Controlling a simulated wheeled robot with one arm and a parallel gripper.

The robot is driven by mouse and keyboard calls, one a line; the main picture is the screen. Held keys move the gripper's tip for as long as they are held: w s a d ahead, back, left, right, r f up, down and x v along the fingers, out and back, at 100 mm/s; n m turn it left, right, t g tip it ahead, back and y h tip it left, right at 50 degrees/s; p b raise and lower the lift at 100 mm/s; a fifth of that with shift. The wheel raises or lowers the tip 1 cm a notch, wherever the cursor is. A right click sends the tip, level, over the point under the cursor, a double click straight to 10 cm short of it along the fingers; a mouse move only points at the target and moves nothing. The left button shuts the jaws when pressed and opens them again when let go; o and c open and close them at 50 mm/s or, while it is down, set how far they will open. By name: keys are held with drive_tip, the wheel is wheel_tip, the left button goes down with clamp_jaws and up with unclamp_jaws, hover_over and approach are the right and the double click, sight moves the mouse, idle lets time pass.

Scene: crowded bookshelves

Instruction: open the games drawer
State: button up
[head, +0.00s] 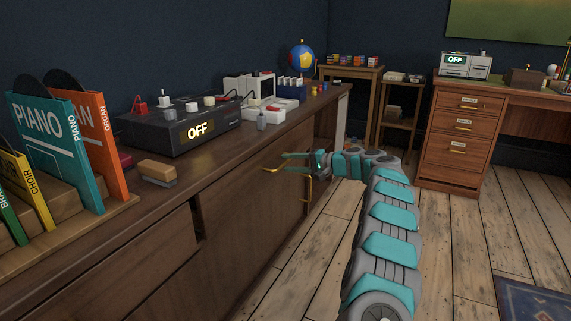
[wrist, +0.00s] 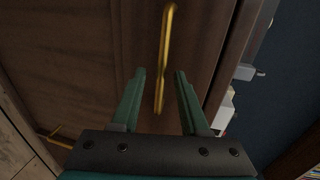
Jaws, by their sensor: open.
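A long wooden sideboard (head: 235,205) runs along the wall in the head view. One gold bar handle (wrist: 166,60) is on the front just below its top edge; part of it shows at my gripper in the head view. My gripper (wrist: 158,75) is open, its two teal fingers spread on either side of this handle's near end. I cannot tell whether a finger touches it. In the head view my gripper (head: 284,162) is at the upper front of the sideboard. The panel behind the handle looks shut. No games label is readable.
A second gold handle (head: 307,190) is lower on the sideboard front. A black device reading OFF (head: 198,130), a brush-like block (head: 157,173) and upright folders (head: 45,135) stand on top. A desk with drawers (head: 462,125) stands at right.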

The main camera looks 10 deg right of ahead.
drive_tip(key=shift+x, duration=1)
clamp_jaws()
idle(0.8)
